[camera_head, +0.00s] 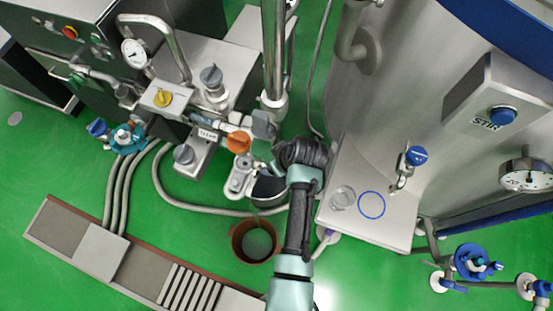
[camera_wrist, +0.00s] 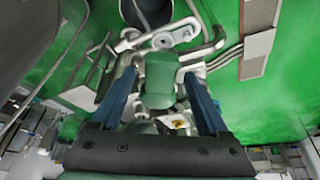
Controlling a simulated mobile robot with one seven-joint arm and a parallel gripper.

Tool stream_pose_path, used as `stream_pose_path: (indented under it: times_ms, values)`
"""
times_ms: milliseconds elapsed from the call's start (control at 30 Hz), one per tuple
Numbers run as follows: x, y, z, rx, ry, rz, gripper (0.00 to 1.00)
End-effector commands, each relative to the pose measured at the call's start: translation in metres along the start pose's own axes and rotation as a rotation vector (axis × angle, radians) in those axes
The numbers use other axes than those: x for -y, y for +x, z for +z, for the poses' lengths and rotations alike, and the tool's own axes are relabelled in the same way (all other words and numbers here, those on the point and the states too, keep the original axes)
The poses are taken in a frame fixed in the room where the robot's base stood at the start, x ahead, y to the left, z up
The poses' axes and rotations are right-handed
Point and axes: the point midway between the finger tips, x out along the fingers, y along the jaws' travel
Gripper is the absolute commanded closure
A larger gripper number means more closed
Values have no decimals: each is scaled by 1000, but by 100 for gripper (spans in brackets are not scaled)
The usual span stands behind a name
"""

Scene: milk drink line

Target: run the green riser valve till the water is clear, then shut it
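The green valve handle (camera_wrist: 160,75) stands upright between the two blue fingers of my gripper (camera_wrist: 159,88) in the wrist view. The fingers are apart, one on each side, with a narrow gap seeming to show beside the handle; I see no firm grip. In the head view my gripper and wrist hide most of this valve. A brown bucket (camera_head: 236,243) stands on the floor below, with greyish liquid (camera_head: 257,243) in it.
An orange knob (camera_head: 238,141), a yellow knob (camera_head: 162,98) and grey pipework crowd the left. A large steel tank (camera_head: 410,95) and a shelf (camera_head: 345,222) with a glass (camera_head: 342,197) stand close on the right. A floor grating (camera_head: 185,290) lies at the front left.

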Motion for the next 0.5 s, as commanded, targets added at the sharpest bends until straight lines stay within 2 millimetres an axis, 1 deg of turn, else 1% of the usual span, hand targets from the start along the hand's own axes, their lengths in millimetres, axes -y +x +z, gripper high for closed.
stream_pose_path:
  times_ms: [267,367,500]
  values:
    - [0,-1,0,-1,0,0,22]
    - [0,-7,0,-1,0,0,22]
    - [0,-24,0,-3,1,2,22]
